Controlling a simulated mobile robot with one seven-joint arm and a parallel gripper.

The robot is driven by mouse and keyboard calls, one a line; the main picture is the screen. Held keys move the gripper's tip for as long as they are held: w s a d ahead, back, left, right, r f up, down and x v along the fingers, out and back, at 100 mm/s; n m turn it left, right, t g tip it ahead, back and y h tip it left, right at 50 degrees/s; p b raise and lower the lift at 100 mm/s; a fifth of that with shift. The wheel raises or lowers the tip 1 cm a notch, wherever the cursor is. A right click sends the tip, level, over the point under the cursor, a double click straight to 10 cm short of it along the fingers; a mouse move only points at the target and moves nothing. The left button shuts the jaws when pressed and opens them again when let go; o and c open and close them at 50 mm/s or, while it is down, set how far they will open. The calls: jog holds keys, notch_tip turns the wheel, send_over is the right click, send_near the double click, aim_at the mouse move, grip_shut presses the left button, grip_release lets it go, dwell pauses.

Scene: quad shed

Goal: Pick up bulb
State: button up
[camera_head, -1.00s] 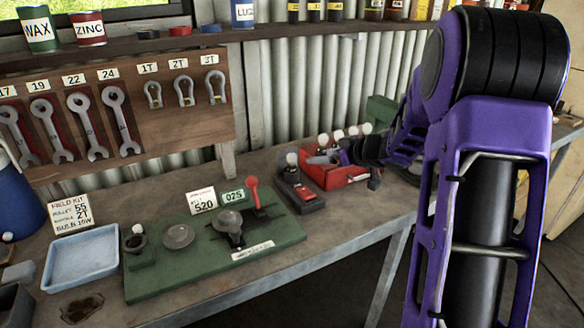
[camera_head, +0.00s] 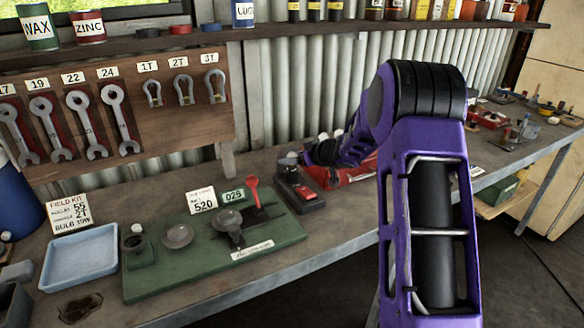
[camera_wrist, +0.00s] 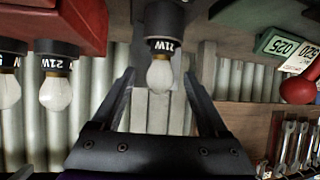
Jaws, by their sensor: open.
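A bulb (camera_wrist: 160,75) with a white glass and a collar marked 21W sits in a dark socket in the wrist view, which looks upside down. My gripper (camera_wrist: 158,88) is open, with one finger on each side of this bulb; I see no clear contact. Another 21W bulb (camera_wrist: 55,92) and a partly cut-off bulb (camera_wrist: 9,90) stand at the red rack (camera_wrist: 75,22), left of my gripper.
The red rack (camera_head: 348,172) stands right behind the tester, partly hidden by my arm. A green board (camera_head: 180,277) with a red lever (camera_head: 252,183) lies to the left, then an empty blue tray (camera_head: 80,258). A field kit card (camera_head: 72,212) mentions a bulb; its wattage is blurred.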

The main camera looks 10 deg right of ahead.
grip_shut()
dwell(0.3)
jog(key=shift+r, duration=0.1)
